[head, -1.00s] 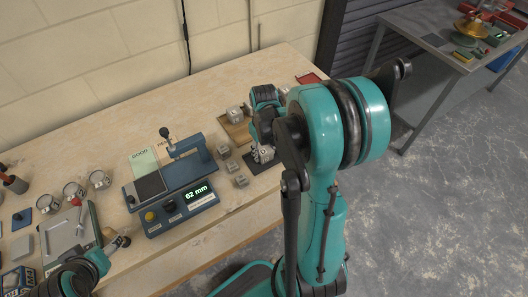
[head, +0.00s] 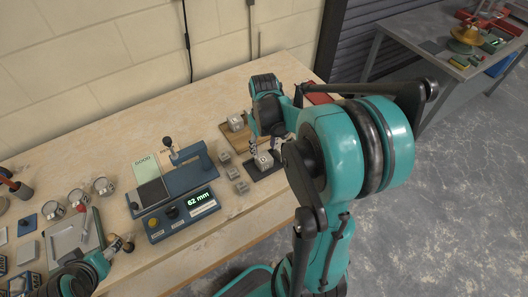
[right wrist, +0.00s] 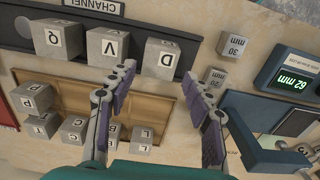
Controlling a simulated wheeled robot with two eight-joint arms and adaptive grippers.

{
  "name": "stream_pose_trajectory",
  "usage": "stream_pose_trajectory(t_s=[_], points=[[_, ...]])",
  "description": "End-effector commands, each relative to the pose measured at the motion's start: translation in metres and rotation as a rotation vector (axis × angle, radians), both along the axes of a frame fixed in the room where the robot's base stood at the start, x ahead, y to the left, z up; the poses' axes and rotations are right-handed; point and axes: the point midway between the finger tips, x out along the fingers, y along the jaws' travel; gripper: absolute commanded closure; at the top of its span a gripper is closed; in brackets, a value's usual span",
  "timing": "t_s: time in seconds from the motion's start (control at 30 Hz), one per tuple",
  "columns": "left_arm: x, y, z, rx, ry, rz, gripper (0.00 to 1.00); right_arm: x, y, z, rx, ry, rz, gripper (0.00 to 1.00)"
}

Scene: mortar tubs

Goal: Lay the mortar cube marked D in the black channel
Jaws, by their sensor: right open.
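In the right wrist view, seen upside down, the cube marked D (right wrist: 160,58) sits in the black channel (right wrist: 195,46), in a row with cubes marked V (right wrist: 107,46) and Q (right wrist: 58,40). It is beside V with a gap between them. My right gripper (right wrist: 160,74) is open, its fingertips on either side of D's near edge, and nothing is held up in it. In the head view, my right gripper (head: 265,147) is over the channel, with a cube (head: 263,160) below it; its letter is unreadable there. My left gripper (head: 122,243) is at the lower left, its jaws unclear.
A wooden tray (right wrist: 75,87) with several lettered cubes lies beside the channel. Loose cubes (head: 233,172), one marked 30 mm (right wrist: 233,46), stand between the channel and a blue gauge (head: 180,205) reading 62 mm. Bare bench lies in front of the channel.

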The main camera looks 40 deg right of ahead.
Motion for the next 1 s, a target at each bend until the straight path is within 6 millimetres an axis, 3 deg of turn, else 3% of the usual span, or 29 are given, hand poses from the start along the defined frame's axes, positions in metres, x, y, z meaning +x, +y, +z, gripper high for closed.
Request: stream_pose_trajectory(t_s=[0.03, 0.13, 0.33, 0.43, 0.8, 1.0], points=[[0.000, 0.000, 0.007, 0.000, 0.000, 0.000, 0.37, 0.000, 0.000, 0.014, 0.000, 0.000, 0.000, 0.49], [0.000, 0.000, 0.012, 0.000, 0.000, 0.000, 0.37, 0.000, 0.000, 0.031, 0.000, 0.000, 0.000, 0.49], [0.000, 0.000, 0.016, 0.000, 0.000, 0.000, 0.37, 0.000, 0.002, 0.049, -0.003, -0.005, 0.002, 0.49], [0.000, 0.000, 0.016, 0.000, 0.000, 0.000, 0.37, -0.002, 0.015, 0.057, -0.015, -0.038, 0.012, 0.49], [0.000, 0.000, 0.016, 0.000, 0.000, 0.000, 0.37, -0.039, 0.127, 0.097, -0.071, -0.418, 0.084, 0.49], [0.000, 0.000, 0.016, 0.000, 0.000, 0.000, 0.37, -0.056, 0.161, 0.099, -0.046, -0.575, 0.104, 0.49]])
